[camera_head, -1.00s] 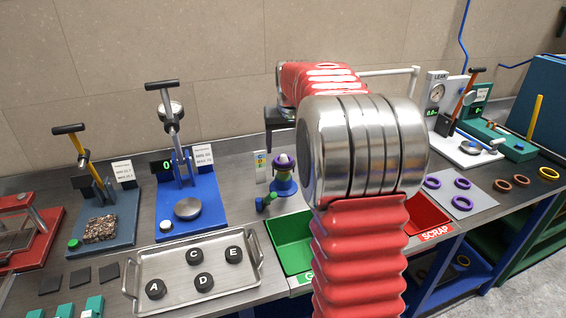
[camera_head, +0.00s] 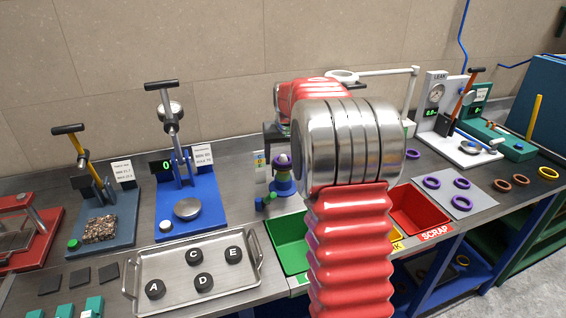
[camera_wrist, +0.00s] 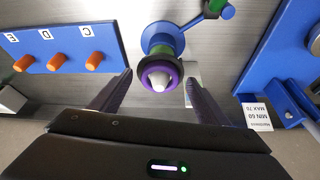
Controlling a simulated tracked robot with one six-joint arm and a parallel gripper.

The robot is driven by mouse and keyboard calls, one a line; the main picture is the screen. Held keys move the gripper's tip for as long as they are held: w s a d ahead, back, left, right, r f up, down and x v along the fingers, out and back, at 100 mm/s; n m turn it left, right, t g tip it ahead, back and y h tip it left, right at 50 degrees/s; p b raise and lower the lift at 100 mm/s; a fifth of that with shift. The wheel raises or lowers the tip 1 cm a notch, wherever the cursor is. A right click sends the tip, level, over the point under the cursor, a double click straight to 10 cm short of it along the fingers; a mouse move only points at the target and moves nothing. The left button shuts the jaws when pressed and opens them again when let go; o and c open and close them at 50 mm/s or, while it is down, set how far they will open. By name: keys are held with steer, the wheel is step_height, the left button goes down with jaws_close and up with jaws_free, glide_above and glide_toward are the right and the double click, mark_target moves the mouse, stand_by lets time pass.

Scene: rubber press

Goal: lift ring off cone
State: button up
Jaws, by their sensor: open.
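The cone (camera_wrist: 160,84) has a pale tip and stands on a round blue base, pointing up toward the wrist camera. In the head view the cone's pale tip (camera_head: 283,159) and the ring (camera_head: 282,171) show just left of my arm. My gripper (camera_wrist: 158,76) is open, with one dark finger on each side of the ring in the wrist view. I see no contact; the exact height of the fingertips relative to the ring is unclear. In the head view my arm hides much of the gripper.
A green bin (camera_head: 290,244) and a red SCRAP bin (camera_head: 418,207) stand in front. A blue press (camera_head: 190,212) is to the left, with a metal tray (camera_head: 160,258) of black discs before it. Several purple rings (camera_head: 462,184) lie on a grey mat at right.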

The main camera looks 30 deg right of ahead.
steer(key=shift+c, duration=0.4)
steer(key=c, duration=1.1)
step_height(320, 180, up, 10)
stand_by(0.5)
